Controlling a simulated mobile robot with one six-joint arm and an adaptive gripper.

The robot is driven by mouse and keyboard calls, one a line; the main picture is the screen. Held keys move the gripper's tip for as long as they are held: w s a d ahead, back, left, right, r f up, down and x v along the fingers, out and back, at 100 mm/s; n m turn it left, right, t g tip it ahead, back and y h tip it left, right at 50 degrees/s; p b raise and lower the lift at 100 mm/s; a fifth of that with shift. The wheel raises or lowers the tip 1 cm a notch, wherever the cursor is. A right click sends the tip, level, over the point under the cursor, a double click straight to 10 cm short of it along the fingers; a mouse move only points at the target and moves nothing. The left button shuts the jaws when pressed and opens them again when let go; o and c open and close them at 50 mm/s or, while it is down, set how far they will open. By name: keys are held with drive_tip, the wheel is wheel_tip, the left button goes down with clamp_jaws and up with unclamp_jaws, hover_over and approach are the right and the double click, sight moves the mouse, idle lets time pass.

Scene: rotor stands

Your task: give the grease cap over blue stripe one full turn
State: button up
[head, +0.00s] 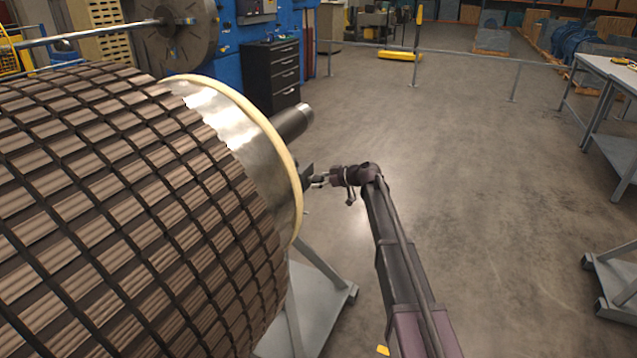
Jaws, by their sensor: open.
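My gripper (318,180) is at the right end of the big rotor (262,140), close to a small dark block (307,178) beside the rim. The gripper is small in the head view; its jaws are open, and I cannot tell whether they touch the block. The rotor's end face is turned away from the camera, so no grease cap and no blue stripe can be made out. A shaft end (293,122) sticks out of the rotor above and left of my gripper.
A black drawer cabinet (272,75) and a low rail (465,55) stand behind. A workbench (610,75) is at the right. The floor between is clear.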

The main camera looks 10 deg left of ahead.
drive_tip(key=c, duration=1.2)
drive_tip(key=shift+o, duration=0.2)
drive_tip(key=shift+m, duration=0.3)
